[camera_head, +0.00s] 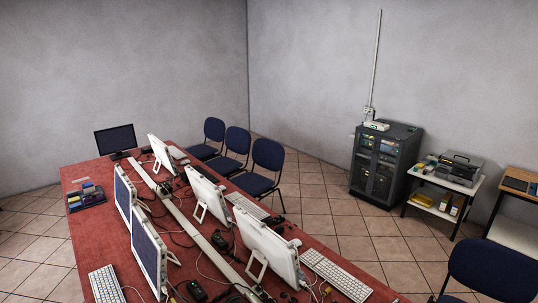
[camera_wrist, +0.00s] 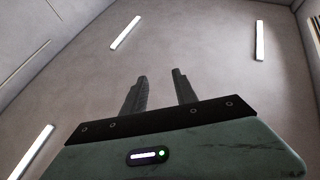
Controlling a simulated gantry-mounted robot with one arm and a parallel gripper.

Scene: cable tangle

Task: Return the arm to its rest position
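My gripper (camera_wrist: 162,83) shows in the wrist view with its two dark fingers apart and nothing between them. Behind and around the fingers the wrist view shows only a plain grey surface with bright light strips, like a ceiling. No part of my arm or gripper can be made out in the head view. The head view shows a long table with a red top (camera_head: 88,238), carrying monitors, keyboards and loose cables.
White-backed monitors (camera_head: 268,249) and dark-screened ones (camera_head: 148,250) line a central cable channel. Blue chairs (camera_head: 267,155) stand behind the table. A black rack cabinet (camera_head: 385,165) and a printer stand (camera_head: 447,182) are at the right. Tiled floor lies between.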

